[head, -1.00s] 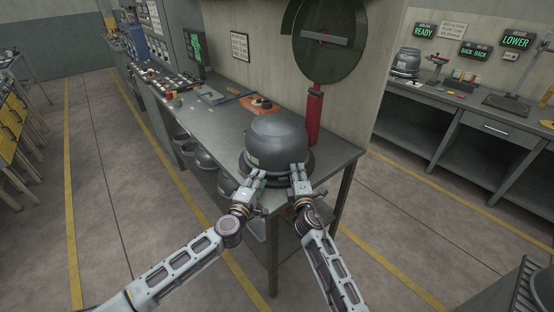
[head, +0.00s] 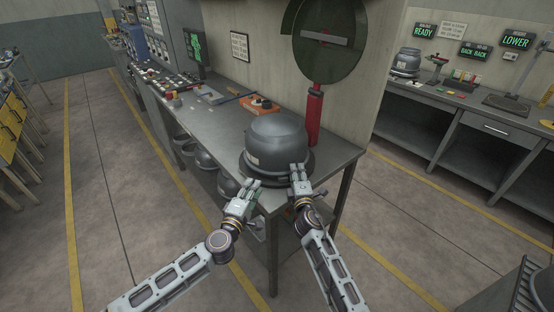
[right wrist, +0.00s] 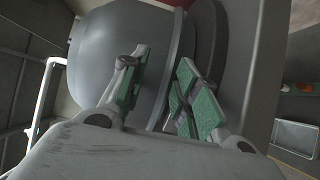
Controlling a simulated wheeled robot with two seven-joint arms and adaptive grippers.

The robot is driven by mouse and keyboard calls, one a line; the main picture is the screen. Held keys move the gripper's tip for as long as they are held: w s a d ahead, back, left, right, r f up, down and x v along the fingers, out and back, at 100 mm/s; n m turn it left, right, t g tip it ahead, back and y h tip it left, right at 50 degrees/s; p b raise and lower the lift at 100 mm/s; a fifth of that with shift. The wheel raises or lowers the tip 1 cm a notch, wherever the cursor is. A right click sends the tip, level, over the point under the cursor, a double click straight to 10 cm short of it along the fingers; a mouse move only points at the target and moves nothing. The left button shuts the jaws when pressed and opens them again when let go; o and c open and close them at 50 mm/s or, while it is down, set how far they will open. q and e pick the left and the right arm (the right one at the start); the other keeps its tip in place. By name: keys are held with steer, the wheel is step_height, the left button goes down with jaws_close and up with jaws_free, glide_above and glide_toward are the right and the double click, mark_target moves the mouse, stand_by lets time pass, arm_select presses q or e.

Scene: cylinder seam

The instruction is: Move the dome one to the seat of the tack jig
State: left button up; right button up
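The dome (head: 277,138) is a dark grey rounded shell with a pale label on its left side. It sits upright on a dark round seat (head: 247,174), apparently the tack jig's, at the bench's near corner. My left gripper (head: 250,186) is at the dome's front left, apart from it, with its fingers spread and empty. My right gripper (head: 298,167) is at the dome's front right. In the right wrist view its green-padded fingers (right wrist: 163,82) stand apart beside the dome wall (right wrist: 105,50), near the rim. The contact under the dome is hidden.
The bench (head: 205,118) carries an orange tool (head: 260,104) and small parts behind the dome. A red post (head: 314,115) and a large dark green disc (head: 326,40) stand behind it. Bowls (head: 204,159) lie on the shelf below. Another vessel (head: 405,62) stands on the right bench.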

steer(key=shift+s, duration=0.1)
steer(key=s, duration=1.1)
steer(key=shift+s+d, duration=0.3)
steer(key=shift+s, duration=0.05)
stand_by(0.4)
stand_by(0.5)
